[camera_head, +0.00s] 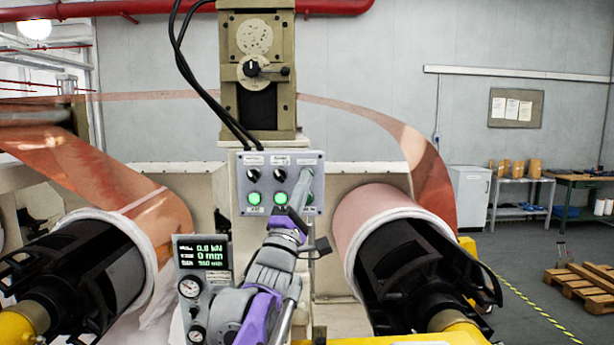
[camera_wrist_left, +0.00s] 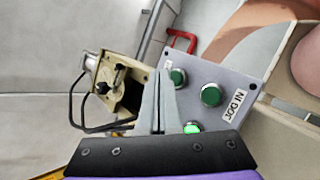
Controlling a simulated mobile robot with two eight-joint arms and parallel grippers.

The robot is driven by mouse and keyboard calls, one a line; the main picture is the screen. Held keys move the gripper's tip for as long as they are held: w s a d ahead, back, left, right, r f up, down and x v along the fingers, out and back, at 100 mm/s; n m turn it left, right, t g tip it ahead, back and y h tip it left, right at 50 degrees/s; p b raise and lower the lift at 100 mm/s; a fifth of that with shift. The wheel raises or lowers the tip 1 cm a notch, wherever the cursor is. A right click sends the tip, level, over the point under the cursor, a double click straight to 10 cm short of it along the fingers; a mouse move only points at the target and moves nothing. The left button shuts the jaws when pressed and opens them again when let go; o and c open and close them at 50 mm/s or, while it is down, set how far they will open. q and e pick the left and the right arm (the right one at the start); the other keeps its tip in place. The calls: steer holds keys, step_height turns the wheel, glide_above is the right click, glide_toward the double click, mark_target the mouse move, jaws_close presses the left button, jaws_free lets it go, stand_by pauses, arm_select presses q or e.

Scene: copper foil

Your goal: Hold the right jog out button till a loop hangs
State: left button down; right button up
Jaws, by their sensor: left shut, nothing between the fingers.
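The control panel (camera_head: 268,158) stands in the middle of the head view, with dark knobs above a row of green buttons. My left gripper (camera_head: 304,174) is shut and empty, its fingers in front of the panel's right part, partly hiding the right green button (camera_head: 309,198). In the left wrist view the shut fingers (camera_wrist_left: 160,76) point up past the panel (camera_wrist_left: 232,80) and its green buttons (camera_wrist_left: 210,95); one lower button (camera_wrist_left: 193,128) glows brighter. Contact with a button cannot be told. Copper foil (camera_head: 428,175) bows outward beside the right roll (camera_head: 375,215). My right gripper is not in view.
A gauge box with a green readout (camera_head: 203,252) stands left of my arm. A left roll with foil (camera_head: 160,215) and black chucks flank the arm. Black cables (camera_head: 205,90) run down beside the column. A pallet (camera_head: 580,285) lies at the far right.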

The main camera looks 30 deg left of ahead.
arm_select(q)
steer(key=s, duration=0.1)
steer(key=s+d, duration=0.2)
steer(key=s, duration=0.1)
steer(key=shift+d, duration=0.25)
stand_by(0.3)
steer(key=s+d+f+m+g+h, duration=0.15)
steer(key=f+m+g, duration=0.25)
steer(key=f, duration=0.6)
steer(key=s+d+f+m+g, duration=0.2)
steer(key=d+f+m+g, duration=0.1)
steer(key=f, duration=0.6)
steer(key=s+d+f+m+g, duration=0.2)
steer(key=d+f+m+g, duration=0.15)
steer(key=f, duration=0.65)
steer(key=s+d+f+m+g, duration=0.2)
steer(key=s+f+m+g, duration=0.1)
steer(key=s+f, duration=0.3)
steer(key=s+d+f+m+g+h, duration=0.1)
steer(key=s+d+f+m+g, duration=0.1)
steer(key=s+f, duration=0.4)
steer(key=s+d+f+m+g+h, duration=0.1)
steer(key=s+f+m+g, duration=0.3)
steer(key=f, duration=0.7)
steer(key=s+d+m, duration=0.1)
steer(key=s+m, duration=0.1)
steer(key=shift+s+d+m, duration=0.3)
steer(key=shift+m, duration=0.05)
steer(key=shift+h, duration=0.25)
